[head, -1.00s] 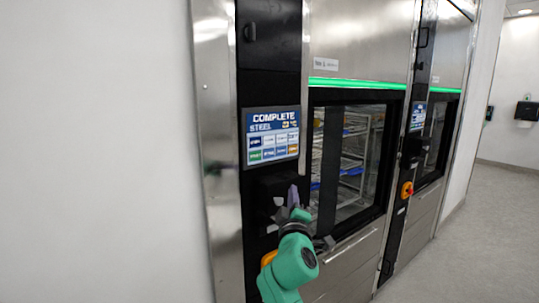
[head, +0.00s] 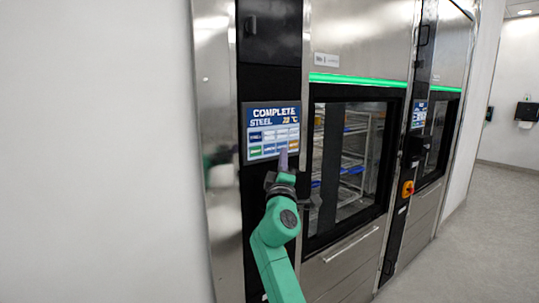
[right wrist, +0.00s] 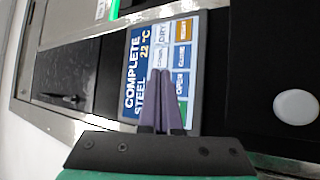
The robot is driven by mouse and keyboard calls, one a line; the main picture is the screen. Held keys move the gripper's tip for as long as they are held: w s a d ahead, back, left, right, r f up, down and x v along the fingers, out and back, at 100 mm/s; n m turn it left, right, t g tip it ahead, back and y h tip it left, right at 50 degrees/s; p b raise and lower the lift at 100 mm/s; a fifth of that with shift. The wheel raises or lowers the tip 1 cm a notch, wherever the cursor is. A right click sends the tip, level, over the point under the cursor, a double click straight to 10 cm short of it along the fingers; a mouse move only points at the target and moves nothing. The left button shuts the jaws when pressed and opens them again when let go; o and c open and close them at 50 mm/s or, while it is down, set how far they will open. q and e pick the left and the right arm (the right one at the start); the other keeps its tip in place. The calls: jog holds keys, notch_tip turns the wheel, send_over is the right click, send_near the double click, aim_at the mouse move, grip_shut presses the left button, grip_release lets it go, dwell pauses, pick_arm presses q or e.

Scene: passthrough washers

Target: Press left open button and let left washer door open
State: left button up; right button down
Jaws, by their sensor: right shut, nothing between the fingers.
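The left washer's touch screen (head: 262,125) reads COMPLETE, STEEL and shows rows of small coloured buttons. It also fills the middle of the right wrist view (right wrist: 143,45), turned sideways, where the smaller button labels are hard to read. My right gripper (head: 283,156) is shut and empty, with its purple fingertips over the lower right part of the screen. The fingertips (right wrist: 160,74) cover part of the buttons in the right wrist view. I cannot tell whether they touch the screen. The left washer door (head: 345,150) is shut, with racks behind its glass. My left gripper is not in view.
A second washer (head: 437,130) with its own screen (head: 418,115) and a red-yellow switch (head: 407,189) stands to the right. A plain white wall (head: 95,150) fills the left. Open floor (head: 490,220) lies at the right.

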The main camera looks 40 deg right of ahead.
aim_at(274, 144)
jog(key=w+b, duration=0.2)
jog(key=w, duration=0.1)
jog(key=shift+w+f, duration=0.15)
jog(key=shift+f, duration=0.05)
jog(key=shift+w+r, duration=0.2)
jog(key=shift+w, duration=0.1)
dwell(1.5)
jog(key=shift+w+f+b, duration=0.1)
jog(key=shift+b, duration=0.3)
jog(key=shift+w, duration=0.3)
